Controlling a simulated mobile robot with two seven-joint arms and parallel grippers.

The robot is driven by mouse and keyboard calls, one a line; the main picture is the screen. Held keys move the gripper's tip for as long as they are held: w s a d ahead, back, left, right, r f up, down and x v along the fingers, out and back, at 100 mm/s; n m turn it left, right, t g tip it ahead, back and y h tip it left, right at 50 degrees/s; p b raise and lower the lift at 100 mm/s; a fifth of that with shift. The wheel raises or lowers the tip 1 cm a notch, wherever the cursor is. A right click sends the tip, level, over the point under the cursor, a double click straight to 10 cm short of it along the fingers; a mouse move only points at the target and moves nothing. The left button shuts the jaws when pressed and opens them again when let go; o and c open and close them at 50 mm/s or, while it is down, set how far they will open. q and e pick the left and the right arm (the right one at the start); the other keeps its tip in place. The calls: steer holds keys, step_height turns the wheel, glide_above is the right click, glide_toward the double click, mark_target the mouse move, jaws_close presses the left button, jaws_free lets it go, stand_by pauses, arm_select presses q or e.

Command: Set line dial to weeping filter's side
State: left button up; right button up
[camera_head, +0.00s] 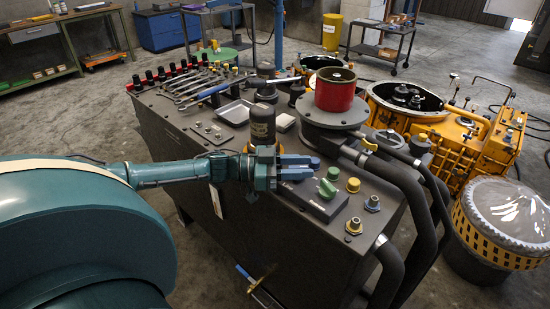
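A green dial knob (328,188) sits on a dark grey block (318,206) on the bench top, with another green knob (333,173) just behind it. My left gripper (317,167) has blue fingers and reaches in from the left, just behind and left of the dial. Its fingers lie close together with nothing seen between them, and the gap is unclear. A dark filter canister (262,125) stands upright behind the gripper, its base partly hidden. A red canister (335,92) stands on a round grey flange to its right. I cannot see weeping on either. My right gripper is not in view.
Yellow caps (353,185) and a blue-based fitting (372,203) stand right of the dial. Thick black hoses (400,195) run down the bench's right side. Wrenches (205,88) and a metal tray (235,112) lie farther back. A yellow housing (455,140) stands at right.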

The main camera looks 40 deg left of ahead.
arm_select(q)
steer(key=v, duration=1.1)
steer(key=shift+s+a, duration=0.25)
steer(key=shift+a, duration=0.05)
